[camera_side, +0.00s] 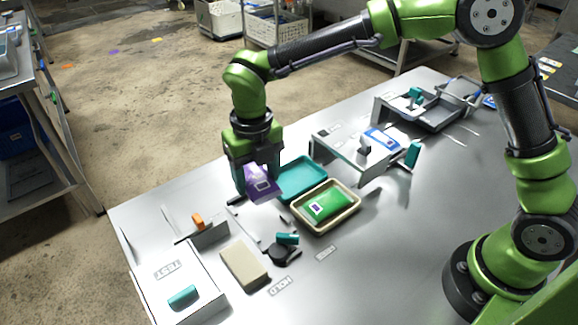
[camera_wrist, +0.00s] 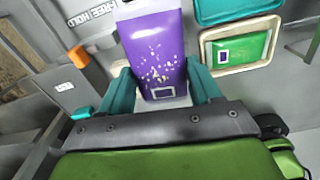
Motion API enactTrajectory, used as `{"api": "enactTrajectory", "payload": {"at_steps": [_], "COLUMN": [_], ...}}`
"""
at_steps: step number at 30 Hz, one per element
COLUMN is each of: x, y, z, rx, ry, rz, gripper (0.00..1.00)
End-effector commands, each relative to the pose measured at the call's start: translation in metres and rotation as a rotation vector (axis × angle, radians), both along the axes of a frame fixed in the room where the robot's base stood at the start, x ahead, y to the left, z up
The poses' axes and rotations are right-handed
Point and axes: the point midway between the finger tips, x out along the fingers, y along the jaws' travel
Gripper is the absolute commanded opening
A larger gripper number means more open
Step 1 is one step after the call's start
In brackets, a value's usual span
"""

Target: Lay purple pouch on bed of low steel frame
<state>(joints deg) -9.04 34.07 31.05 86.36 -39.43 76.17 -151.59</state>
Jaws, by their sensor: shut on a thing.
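My gripper (camera_side: 257,178) is shut on the purple pouch (camera_side: 263,187) and holds it above the steel table, left of the teal tray. In the wrist view the purple pouch (camera_wrist: 155,48) sits between the two teal fingers, with a white label at its near end. A low grey steel frame (camera_side: 345,151) stands behind the trays, with a blue and white pouch (camera_side: 382,138) on it. Another grey steel frame (camera_side: 440,121) with a teal knob stands farther back. I cannot tell for certain which frame the task means.
A teal tray (camera_side: 299,186) and a beige tray (camera_side: 352,216) holding a green pouch (camera_side: 328,204) stand close beside my gripper. In front are an orange-handled upright plate (camera_side: 204,234), a beige block (camera_side: 244,266), a teal-handled dark tool (camera_side: 285,251) and a white TEST box (camera_side: 165,285).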

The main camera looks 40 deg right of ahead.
Motion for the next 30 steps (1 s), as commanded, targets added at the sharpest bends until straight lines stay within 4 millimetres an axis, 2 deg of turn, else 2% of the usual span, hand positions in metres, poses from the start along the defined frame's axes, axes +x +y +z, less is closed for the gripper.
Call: {"api": "enactTrajectory", "payload": {"at_steps": [5,12,17,24,30], "x": [0.001,0.000,0.001,0.000,0.001], "y": [-0.002,-0.002,-0.002,-0.002,-0.002], "z": [-0.007,-0.050,-0.065,-0.097,-0.100], "rx": [-0.009,-0.010,-0.009,-0.009,-0.008], "ry": [-0.003,-0.001,-0.003,-0.003,-0.005], "rz": [0.104,0.115,0.112,0.111,0.110], "gripper": [0.31,0.31,0.31,0.31,0.31]}}
